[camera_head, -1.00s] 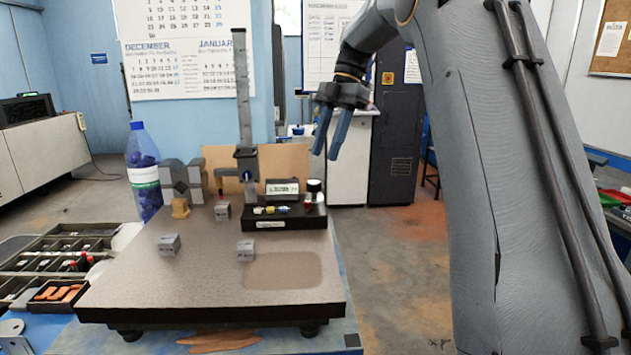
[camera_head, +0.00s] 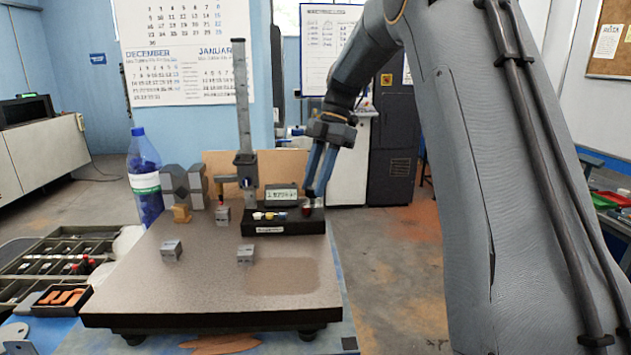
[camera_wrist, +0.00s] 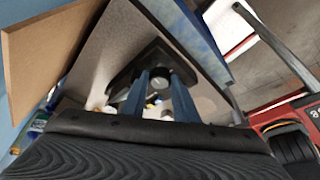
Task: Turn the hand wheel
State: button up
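The hand wheel, a small round knob with a pale top, sits at the right end of the black control box (camera_head: 285,225). In the wrist view the hand wheel (camera_wrist: 160,82) shows between my two blue fingers. In the head view my fingers largely cover it. My gripper (camera_head: 313,193) points down over this end of the box, fingers apart, with the tips at about the wheel's height. I cannot tell whether they touch it. The box carries a small display (camera_head: 281,194) and several coloured buttons (camera_head: 268,216).
The plate's front is clear.

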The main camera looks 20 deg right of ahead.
jog(key=c, duration=0.4)
